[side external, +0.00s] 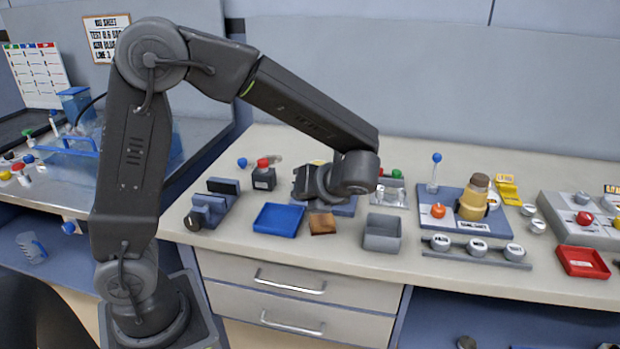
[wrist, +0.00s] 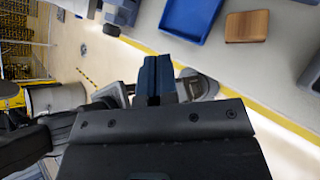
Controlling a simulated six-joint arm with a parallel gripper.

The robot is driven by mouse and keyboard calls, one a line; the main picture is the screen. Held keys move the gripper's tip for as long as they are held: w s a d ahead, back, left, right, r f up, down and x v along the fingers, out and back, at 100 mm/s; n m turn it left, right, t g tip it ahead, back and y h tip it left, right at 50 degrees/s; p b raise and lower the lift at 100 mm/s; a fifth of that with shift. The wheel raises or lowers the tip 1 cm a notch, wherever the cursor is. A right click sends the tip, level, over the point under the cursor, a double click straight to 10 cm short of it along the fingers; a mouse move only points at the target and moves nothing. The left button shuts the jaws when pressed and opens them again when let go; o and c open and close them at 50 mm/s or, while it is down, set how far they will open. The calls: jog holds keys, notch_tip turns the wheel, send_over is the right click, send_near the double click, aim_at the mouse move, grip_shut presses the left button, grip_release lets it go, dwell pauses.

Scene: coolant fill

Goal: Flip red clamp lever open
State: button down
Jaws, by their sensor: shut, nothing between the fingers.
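My gripper (side external: 303,182) hangs low over the middle of the bench, behind the blue tray and the wooden block. In the wrist view its dark blue fingers (wrist: 155,80) are together with nothing between them. A blue base plate (side external: 345,208) shows partly beneath my gripper, and my wrist hides most of what is on it. I cannot make out a red clamp lever in either view. A small red part (side external: 381,172) shows just right of my wrist, too small to identify.
The blue tray (side external: 278,220), wooden block (side external: 322,223) and grey bin (side external: 382,233) line the front edge.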

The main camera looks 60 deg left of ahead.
jog(key=w+d+f+m+t+y, duration=0.1)
jog(key=w+f+m+t+y, duration=0.1)
jog(key=w+f+m+y, duration=0.4)
jog(key=shift+w+d+f+m+y, duration=0.15)
jog(key=shift+w+f+m+y, duration=0.4)
jog(key=shift+w+m, duration=2.15)
jog(key=shift+s+r+m, duration=0.2)
jog(key=shift+s+m, duration=0.8)
jog(key=shift+s, duration=0.05)
jog(key=a, duration=1.4)
jog(key=shift+w, duration=0.1)
